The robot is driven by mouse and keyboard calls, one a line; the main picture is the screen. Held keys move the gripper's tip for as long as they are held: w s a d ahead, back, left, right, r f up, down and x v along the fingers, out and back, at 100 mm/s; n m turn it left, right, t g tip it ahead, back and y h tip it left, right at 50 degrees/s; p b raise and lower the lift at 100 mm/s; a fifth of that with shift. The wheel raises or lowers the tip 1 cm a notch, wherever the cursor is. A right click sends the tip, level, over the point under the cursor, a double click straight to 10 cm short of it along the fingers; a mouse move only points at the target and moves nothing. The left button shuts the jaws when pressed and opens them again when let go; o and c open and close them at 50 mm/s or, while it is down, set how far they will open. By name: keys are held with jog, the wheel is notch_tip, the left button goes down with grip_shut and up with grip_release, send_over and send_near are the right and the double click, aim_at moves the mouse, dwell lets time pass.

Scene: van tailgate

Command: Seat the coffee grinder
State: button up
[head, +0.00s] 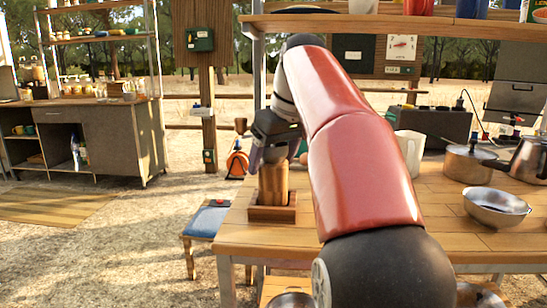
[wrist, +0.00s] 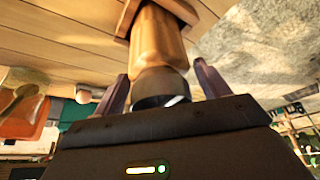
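The coffee grinder (head: 273,183) is a wood-coloured cylinder standing upright, with its lower end inside a square wooden holder (head: 272,213) at the table's left corner. In the wrist view the grinder (wrist: 157,40) shows a dark cap facing my gripper, and the holder's frame (wrist: 126,17) surrounds its far end. My gripper (head: 271,155) is over the grinder's top. In the wrist view my gripper (wrist: 161,72) has one finger on each side of the grinder, with gaps visible on both sides. The grinder's bottom is hidden inside the holder.
A white pitcher (head: 411,150), a lidded pot (head: 469,163), a kettle (head: 530,158) and a metal bowl (head: 496,206) stand on the table's right part. A blue-topped stool (head: 206,222) is below the table's left edge. A shelf (head: 400,25) runs above the table.

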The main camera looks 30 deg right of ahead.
jog(key=shift+o, duration=1.3)
jog(key=p+v, duration=0.2)
jog(key=v, duration=0.5)
jog(key=shift+s+r+p, duration=0.15)
jog(key=shift+r+p, duration=0.2)
jog(key=shift+r, duration=0.05)
